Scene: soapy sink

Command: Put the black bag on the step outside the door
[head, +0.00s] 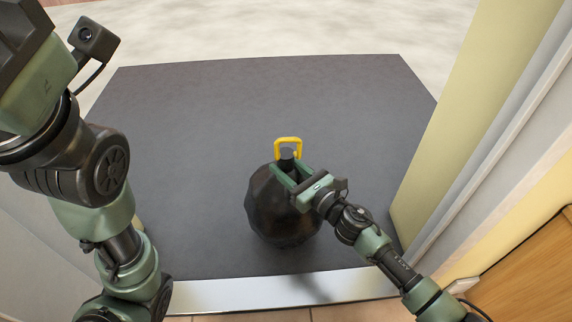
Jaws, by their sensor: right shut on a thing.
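The black bag (268,215) is round and faceted, with a dark neck and a yellow loop (288,142) on top. It is upright over the near middle of the dark grey step (200,120). I cannot tell whether its underside touches the step. My right gripper (290,172) comes in from the lower right and is shut on the bag at its neck, just below the yellow loop. My left arm fills the left side of the view, and its fingertips are not in view.
A pale metal threshold (250,293) runs along the step's near edge, with tiled floor in front of it. A cream door frame (450,130) stands close on the right, beside my right arm. The step around and behind the bag is clear. Pale ground (260,28) lies beyond.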

